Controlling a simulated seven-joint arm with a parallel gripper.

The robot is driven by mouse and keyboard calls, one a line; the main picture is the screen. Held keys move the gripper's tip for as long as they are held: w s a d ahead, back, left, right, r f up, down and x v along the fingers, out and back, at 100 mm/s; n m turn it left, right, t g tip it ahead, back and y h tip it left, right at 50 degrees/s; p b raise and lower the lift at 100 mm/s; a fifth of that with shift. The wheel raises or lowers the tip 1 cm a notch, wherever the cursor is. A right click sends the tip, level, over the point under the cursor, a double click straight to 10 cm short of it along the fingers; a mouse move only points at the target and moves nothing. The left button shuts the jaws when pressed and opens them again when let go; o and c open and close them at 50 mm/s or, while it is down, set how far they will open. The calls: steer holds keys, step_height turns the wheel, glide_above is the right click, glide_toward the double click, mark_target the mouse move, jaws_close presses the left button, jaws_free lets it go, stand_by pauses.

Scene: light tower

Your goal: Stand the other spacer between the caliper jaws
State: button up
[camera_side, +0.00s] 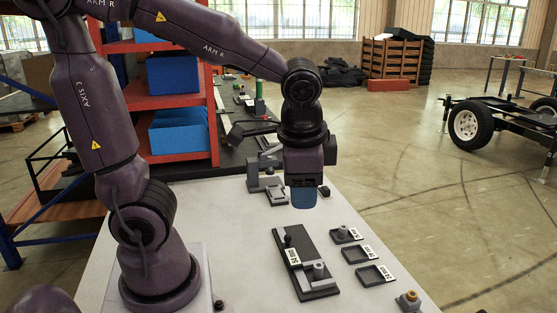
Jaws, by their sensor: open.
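My gripper (304,197) hangs over the table, pointing down, with a blue part at its lower end. The fingers are hard to make out, but it looks open, and I see nothing held in it. A dark labelled plate (291,258) lies in front of it, with a dark knob at its far end and a grey round piece (319,270) at its near end. Another grey round piece (343,231) stands in the farthest of the small labelled trays. I cannot tell for certain which pieces are the spacers or the caliper jaws. A grey bracket-like fixture (254,176) stands left of my gripper.
Two small dark trays (358,254) (387,278) look empty. A grey block with a brass-coloured top (408,299) sits at the near right table edge. The white table (235,260) is clear left of the plate. A red shelf with blue bins (180,131) stands behind.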

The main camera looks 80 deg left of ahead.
steer(key=s+d+r+n+t+h, duration=0.1)
steer(key=s+r+n+t+h, duration=0.1)
steer(key=s+r+n+t, duration=0.1)
steer(key=shift+s+r+n+t, duration=0.3)
steer(key=shift+s+r+t, duration=0.35)
steer(key=shift+r, duration=0.3)
